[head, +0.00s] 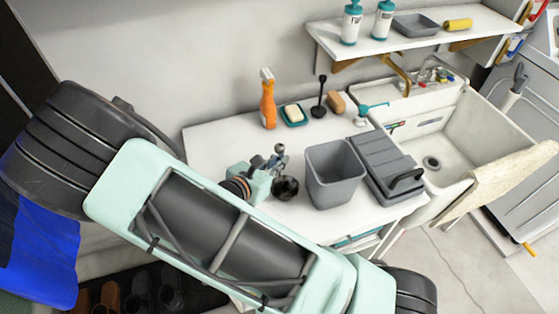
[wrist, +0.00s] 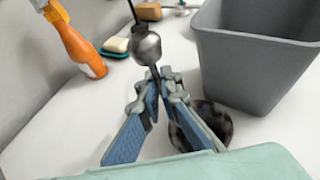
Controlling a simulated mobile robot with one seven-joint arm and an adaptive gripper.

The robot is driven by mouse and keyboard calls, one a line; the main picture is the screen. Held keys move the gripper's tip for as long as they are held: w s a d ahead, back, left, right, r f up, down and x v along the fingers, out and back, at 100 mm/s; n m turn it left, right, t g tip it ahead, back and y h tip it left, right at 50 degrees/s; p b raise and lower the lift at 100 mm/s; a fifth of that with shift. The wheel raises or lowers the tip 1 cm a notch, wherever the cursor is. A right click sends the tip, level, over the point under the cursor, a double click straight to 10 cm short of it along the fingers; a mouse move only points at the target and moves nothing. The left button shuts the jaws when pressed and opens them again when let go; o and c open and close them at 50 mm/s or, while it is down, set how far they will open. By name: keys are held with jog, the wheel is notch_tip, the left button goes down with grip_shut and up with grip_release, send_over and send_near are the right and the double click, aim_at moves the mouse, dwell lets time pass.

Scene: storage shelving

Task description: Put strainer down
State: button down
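A small grey metal object with a rounded head, which I take as the strainer (head: 279,150), is at the tips of my gripper (head: 273,163). In the wrist view the strainer (wrist: 147,43) stands upright, its narrow lower part between the fingertips of my gripper (wrist: 160,77). The fingers close in on it from both sides. It shows over the white tabletop (head: 215,145); whether its bottom touches anything is hidden by the fingers. A dark round object (head: 285,187) is beside the gripper; in the wrist view it is partly behind the right finger (wrist: 203,120).
A grey bin (head: 335,175) stands right of the gripper. An orange spray bottle (head: 268,100), a soap dish (head: 293,115) and a dark upright stick (head: 320,95) stand along the back. A grey lidded box (head: 378,160) and a sink (head: 460,135) are farther right. The left tabletop is clear.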

jog(key=c, duration=2.6)
grip_release()
jog(key=shift+f, duration=0.25)
jog(key=o, duration=0.4)
jog(key=shift+o, duration=0.2)
jog(key=shift+r, duration=0.1)
jog(key=shift+r, duration=0.15)
jog(key=v, duration=1.2)
